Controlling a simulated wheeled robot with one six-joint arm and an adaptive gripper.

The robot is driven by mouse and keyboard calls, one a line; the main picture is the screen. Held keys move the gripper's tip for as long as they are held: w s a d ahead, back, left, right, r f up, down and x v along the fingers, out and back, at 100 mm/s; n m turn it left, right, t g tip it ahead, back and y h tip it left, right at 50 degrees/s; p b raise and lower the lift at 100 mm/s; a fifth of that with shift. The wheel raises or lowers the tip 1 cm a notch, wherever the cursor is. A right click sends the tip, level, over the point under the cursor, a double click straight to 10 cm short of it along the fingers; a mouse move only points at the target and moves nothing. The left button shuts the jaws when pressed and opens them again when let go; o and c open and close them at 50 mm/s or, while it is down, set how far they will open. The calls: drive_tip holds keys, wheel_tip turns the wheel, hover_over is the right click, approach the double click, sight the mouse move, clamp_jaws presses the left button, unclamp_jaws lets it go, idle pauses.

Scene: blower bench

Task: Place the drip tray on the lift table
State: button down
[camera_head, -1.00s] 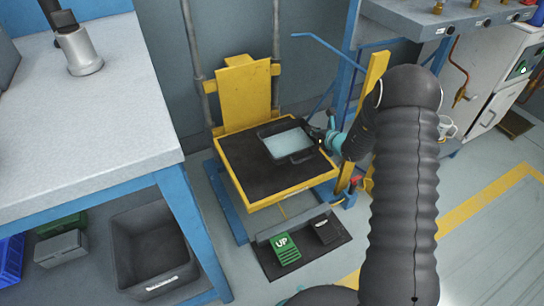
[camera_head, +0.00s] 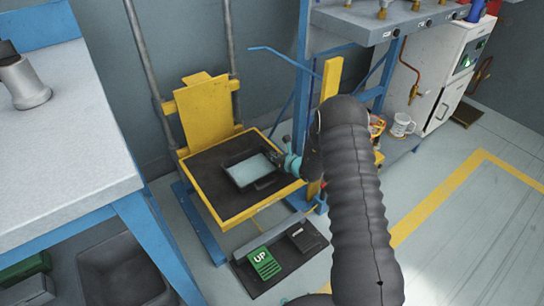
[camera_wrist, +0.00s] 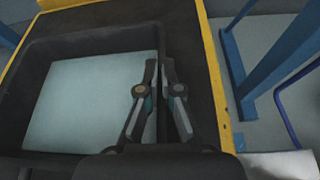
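The drip tray (camera_head: 236,176) is a shallow dark tray with a pale blue-grey inside. It is over the black top of the lift table (camera_head: 202,170), inside the yellow edge, and looks level and resting on it. Any small gap below it cannot be made out. My gripper (camera_head: 280,160) is at the tray's right side. In the wrist view, the fingers of my gripper (camera_wrist: 160,75) close in on both sides of the right wall of the tray (camera_wrist: 100,40), seemingly pinching it. The lower part of that wall is hidden by the fingers.
A pedal with a green UP plate (camera_head: 264,262) is on the floor in front of the lift table. A grey-topped workbench (camera_head: 60,150) stands at left with bins below. A blue-framed shelf (camera_head: 380,18) and a white mug (camera_head: 402,125) are at right.

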drive_tip(key=shift+f, duration=0.1)
drive_tip(key=c, duration=1.3)
unclamp_jaws()
